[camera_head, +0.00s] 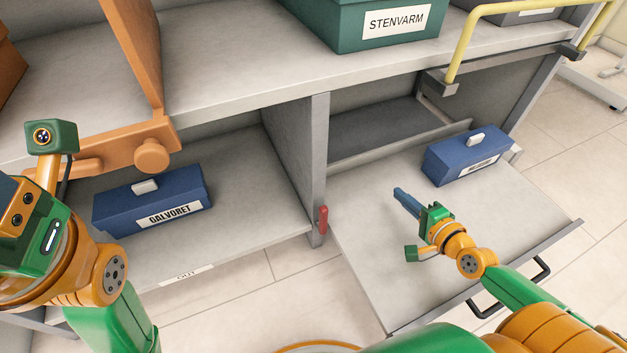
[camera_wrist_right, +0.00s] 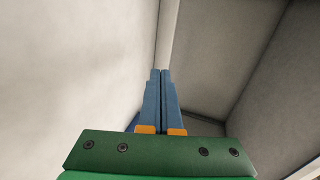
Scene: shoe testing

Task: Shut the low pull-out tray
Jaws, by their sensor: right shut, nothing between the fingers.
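The low pull-out tray (camera_head: 375,275) is pulled out toward me from the right bay of the shelf unit. Its front edge carries dark handles (camera_head: 487,309). A blue box (camera_head: 462,158) with a white label and a light knob rests on the tray near its back right. My right gripper (camera_head: 397,191) is over the tray, left of the blue box, its fingers shut and empty. In the right wrist view, the shut blue fingers (camera_wrist_right: 160,75) point at pale grey surfaces. My left arm shows at the left edge; its fingertips are hidden or out of frame.
A blue box marked GALVORET (camera_head: 153,200) sits in the left bay. A green box marked STENVARM (camera_head: 372,25) stands on the upper shelf. A red latch-like piece (camera_head: 322,220) is on the divider beside the tray. A yellow rail (camera_head: 463,40) crosses the upper right.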

